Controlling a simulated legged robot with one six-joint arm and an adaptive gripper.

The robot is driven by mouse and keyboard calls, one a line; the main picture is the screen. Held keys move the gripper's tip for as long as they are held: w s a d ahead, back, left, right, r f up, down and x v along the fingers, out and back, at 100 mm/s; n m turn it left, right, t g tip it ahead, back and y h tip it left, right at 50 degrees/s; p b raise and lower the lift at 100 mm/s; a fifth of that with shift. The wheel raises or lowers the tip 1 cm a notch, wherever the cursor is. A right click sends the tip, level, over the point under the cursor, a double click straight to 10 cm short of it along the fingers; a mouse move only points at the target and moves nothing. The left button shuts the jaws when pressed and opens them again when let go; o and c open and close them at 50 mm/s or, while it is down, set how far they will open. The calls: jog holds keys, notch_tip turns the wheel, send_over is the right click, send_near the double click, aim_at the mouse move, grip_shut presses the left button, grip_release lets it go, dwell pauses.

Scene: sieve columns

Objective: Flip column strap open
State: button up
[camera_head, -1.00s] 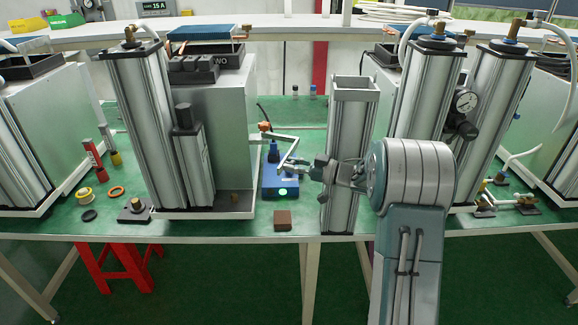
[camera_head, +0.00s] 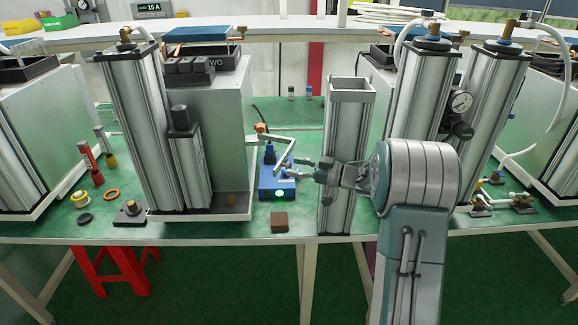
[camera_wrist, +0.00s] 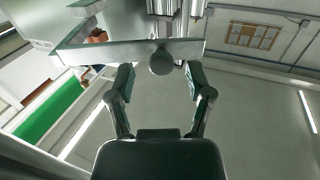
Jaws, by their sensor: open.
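The pale metal strap (camera_head: 288,152) shows in the head view as an angled bar reaching from the right side of the large grey unit, above a blue box. In the wrist view, the strap (camera_wrist: 110,53) runs across the top, with a round knob (camera_wrist: 161,61) on its near face. My gripper (camera_head: 296,169) is in front of the strap, by the blue box. In the wrist view my gripper (camera_wrist: 160,76) is open, with one finger on each side of the knob. I cannot tell whether either finger touches the strap or knob.
The blue box (camera_head: 272,186) with a green light stands below the strap. An upright metal column (camera_head: 340,205) stands close behind my wrist. A brown block (camera_head: 280,221) lies near the table's front edge. The grey unit (camera_head: 222,110) with its metal columns is to the left.

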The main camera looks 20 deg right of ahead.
jog(key=v, duration=0.9)
jog(key=shift+s+d, duration=0.2)
jog(key=shift+d, duration=0.1)
jog(key=shift+f, duration=0.1)
